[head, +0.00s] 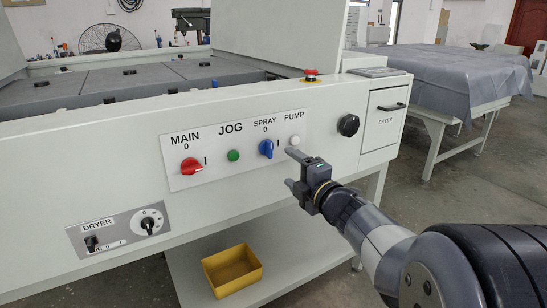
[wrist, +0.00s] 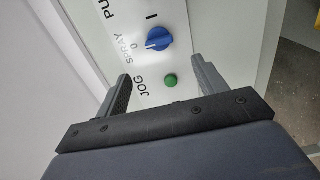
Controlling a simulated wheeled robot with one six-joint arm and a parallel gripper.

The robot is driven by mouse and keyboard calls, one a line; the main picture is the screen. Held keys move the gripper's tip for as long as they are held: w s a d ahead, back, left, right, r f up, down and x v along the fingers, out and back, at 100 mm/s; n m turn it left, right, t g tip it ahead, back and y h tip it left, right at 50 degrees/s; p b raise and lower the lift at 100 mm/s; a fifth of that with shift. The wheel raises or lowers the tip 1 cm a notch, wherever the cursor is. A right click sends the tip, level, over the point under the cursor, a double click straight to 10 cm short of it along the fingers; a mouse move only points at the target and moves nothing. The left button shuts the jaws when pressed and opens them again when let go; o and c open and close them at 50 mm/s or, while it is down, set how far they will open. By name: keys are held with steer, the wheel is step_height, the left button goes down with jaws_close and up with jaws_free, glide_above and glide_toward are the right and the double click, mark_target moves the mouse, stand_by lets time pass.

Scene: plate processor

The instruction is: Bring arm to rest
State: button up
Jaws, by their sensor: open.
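My gripper (head: 290,168) is in front of the machine's control panel, just right of and below the blue SPRAY knob (head: 266,148). Its two fingers are spread apart with nothing between them. In the wrist view my gripper (wrist: 163,85) is open, with the green JOG button (wrist: 170,81) seen between the fingers and the blue knob (wrist: 158,39) beyond them. The head view shows my arm reaching in from the lower right. The white PUMP button (head: 295,140) is just above the upper fingertip. I cannot tell whether a finger touches the panel.
The red MAIN knob (head: 191,166) is at the panel's left. A yellow bin (head: 232,270) stands on the lower shelf. A covered table (head: 455,75) is behind right. Open floor lies at right.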

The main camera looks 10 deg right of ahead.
mark_target(270, 151)
steer(key=b+x, duration=0.1)
steer(key=x, duration=0.8)
steer(key=shift+w+a+f, duration=0.1)
steer(key=shift+w+f, duration=0.05)
steer(key=shift+w, duration=0.1)
steer(key=shift+w+a, duration=0.15)
steer(key=shift+w, duration=0.4)
steer(key=shift+s, duration=0.1)
